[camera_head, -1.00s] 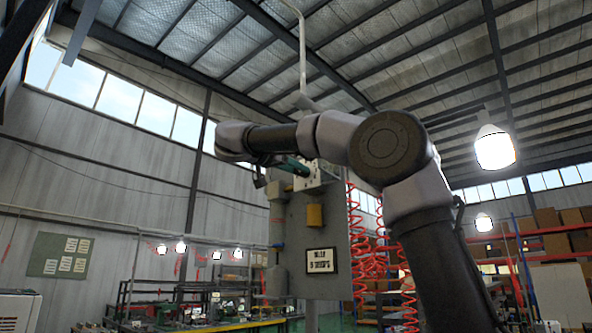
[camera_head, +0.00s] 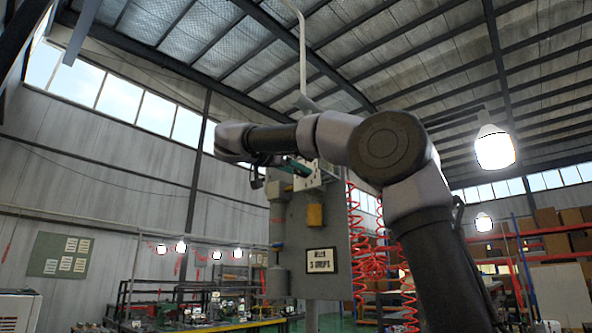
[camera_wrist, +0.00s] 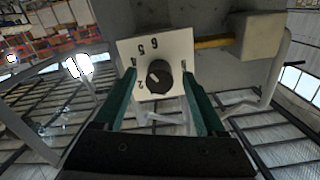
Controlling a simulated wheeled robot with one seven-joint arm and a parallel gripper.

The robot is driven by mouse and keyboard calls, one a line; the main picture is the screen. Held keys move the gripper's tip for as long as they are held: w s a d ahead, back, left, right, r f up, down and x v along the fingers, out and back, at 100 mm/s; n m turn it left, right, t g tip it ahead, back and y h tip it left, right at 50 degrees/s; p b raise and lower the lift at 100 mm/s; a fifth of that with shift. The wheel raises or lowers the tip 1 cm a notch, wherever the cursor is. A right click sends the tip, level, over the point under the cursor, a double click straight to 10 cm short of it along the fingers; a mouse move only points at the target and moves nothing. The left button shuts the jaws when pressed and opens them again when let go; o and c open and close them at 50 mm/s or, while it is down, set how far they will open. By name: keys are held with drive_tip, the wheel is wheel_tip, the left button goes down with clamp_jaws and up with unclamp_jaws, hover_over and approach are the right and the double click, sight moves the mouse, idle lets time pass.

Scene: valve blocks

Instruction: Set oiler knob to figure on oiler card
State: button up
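The oiler knob (camera_wrist: 159,77) is a black round knob on a white dial plate (camera_wrist: 170,48) with printed figures; a 6, a 5 and a 2 show, turned in the wrist view. A pale mark shows on the knob; which figure it points at is unclear. My gripper (camera_wrist: 160,78) is open, its green fingers on either side of the knob with gaps. In the head view my gripper (camera_head: 299,168) is at the plate (camera_head: 309,180), and my arm hides the knob. The oiler card (camera_head: 321,261) is white, black-framed; its blurry lower line seems to read "3 DROPS".
The grey panel (camera_head: 334,222) carries the card, a yellow-brown block (camera_head: 315,215) and a grey cylinder (camera_head: 277,225). Red coiled hoses (camera_head: 372,262) hang right of it. In the wrist view, a pale block with a yellow rod (camera_wrist: 215,41) sits beside the plate.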

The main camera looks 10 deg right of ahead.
drive_tip(key=v, duration=1)
drive_tip(key=shift+s+a, duration=0.25)
idle(0.3)
drive_tip(key=s+d+f+n+g+y, duration=0.1)
drive_tip(key=d+f+n+g+y, duration=0.2)
drive_tip(key=d+f+n+y, duration=0.95)
drive_tip(key=s+d+f+m+y, duration=0.1)
drive_tip(key=s+f, duration=0.3)
drive_tip(key=f, duration=0.6)
drive_tip(key=s+f+m+y, duration=0.1)
drive_tip(key=s+f, duration=0.4)
drive_tip(key=f, duration=0.5)
drive_tip(key=s+d+f+m+y, duration=0.1)
drive_tip(key=s+f, duration=0.4)
drive_tip(key=f, duration=0.5)
drive_tip(key=shift+s+d+f+y, duration=0.25)
drive_tip(key=shift+d+f+y, duration=0.1)
drive_tip(key=shift+y, duration=0.2)
